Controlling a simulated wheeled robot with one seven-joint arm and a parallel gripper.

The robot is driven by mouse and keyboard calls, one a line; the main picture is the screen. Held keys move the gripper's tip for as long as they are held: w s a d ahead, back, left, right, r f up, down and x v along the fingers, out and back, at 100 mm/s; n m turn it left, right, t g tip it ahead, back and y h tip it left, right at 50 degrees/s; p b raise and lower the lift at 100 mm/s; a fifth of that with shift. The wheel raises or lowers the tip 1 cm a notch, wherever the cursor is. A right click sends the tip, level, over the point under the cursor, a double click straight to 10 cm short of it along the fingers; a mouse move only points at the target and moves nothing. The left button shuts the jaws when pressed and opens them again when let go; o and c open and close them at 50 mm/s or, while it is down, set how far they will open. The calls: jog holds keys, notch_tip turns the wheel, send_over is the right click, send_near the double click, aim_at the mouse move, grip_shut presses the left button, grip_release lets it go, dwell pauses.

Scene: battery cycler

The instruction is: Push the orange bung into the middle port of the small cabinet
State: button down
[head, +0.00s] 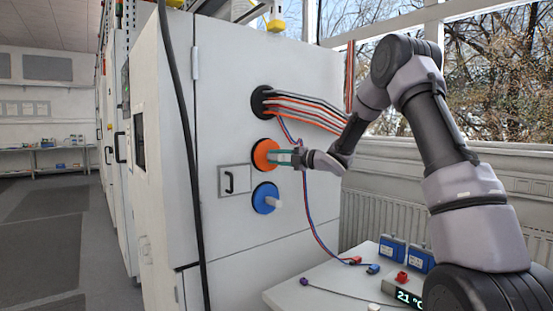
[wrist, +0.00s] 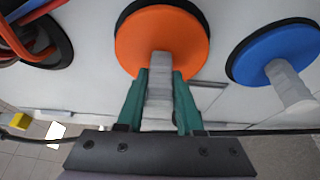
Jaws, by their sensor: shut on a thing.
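The orange bung (head: 264,154) is at the middle port on the white cabinet's (head: 265,60) side panel. My gripper (head: 285,157) is shut on the bung's pale grey handle. In the wrist view the orange disc (wrist: 178,42) faces me, with the handle between my green fingers (wrist: 160,78). A dark crescent of the port's rim (wrist: 124,16) shows past the disc's upper left edge. I cannot tell how deep the bung sits.
The upper port (head: 260,102) carries several grey and red cables. A blue bung (head: 262,205) with a pale handle sits in the lower port. A red and blue lead (head: 308,205) hangs close by my gripper. A white table (head: 290,294) with blue boxes (head: 392,249) stands below right.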

jog(key=shift+w+a, duration=0.35)
jog(key=shift+w, duration=0.2)
dwell(0.4)
jog(key=shift+c, duration=2.4)
grip_release()
jog(key=shift+o, duration=0.3)
jog(key=o, duration=0.4)
jog(key=shift+s+d, duration=0.1)
jog(key=shift+d, duration=0.05)
jog(key=shift+v, duration=5.35)
